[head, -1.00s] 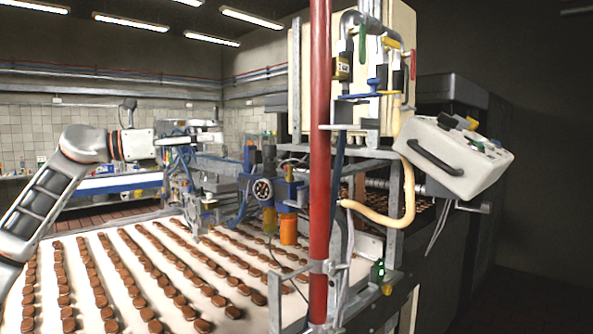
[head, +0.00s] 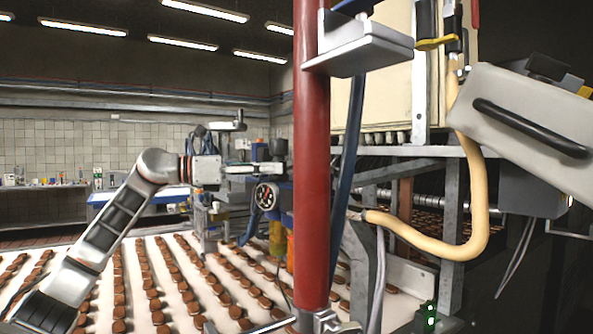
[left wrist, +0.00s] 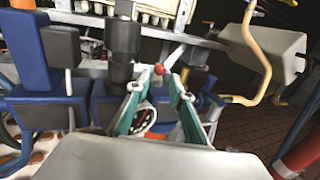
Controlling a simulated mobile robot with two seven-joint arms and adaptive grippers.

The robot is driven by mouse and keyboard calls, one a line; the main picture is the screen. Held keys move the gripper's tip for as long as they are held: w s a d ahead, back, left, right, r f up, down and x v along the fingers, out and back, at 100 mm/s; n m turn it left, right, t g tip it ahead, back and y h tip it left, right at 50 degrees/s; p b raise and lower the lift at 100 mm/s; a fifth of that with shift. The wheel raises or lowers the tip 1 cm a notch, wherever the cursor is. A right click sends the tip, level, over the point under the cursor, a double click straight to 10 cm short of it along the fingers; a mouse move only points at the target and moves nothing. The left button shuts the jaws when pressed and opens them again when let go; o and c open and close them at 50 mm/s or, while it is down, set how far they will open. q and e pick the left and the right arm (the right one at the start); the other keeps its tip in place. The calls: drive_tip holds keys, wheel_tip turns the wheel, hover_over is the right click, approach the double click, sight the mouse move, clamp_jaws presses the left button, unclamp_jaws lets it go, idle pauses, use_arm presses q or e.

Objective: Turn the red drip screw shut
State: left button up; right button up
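In the left wrist view a small red ball knob (left wrist: 159,70) shows beyond and between my fingertips, at the end of a pale lever. It may be the red drip screw; I cannot tell for sure. My left gripper (left wrist: 157,88) has its two teal-lined fingers spread apart with nothing held between them. The knob appears a little ahead of the tips. The red knob cannot be made out there. My right gripper is not in view.
A thick red post (head: 311,150) stands close in front. A cream hose (head: 480,190) and a tilted grey control box (head: 530,130) are on the right. Blue blocks (left wrist: 45,105) crowd the left wrist view. Biscuits lie in rows on the white belt (head: 135,250) below.

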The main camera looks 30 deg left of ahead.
use_arm(q)
drive_tip(key=shift+p+x, duration=0.35)
drive_tip(key=shift+x, duration=2.65)
drive_tip(key=shift+c, duration=0.5)
clamp_jaws()
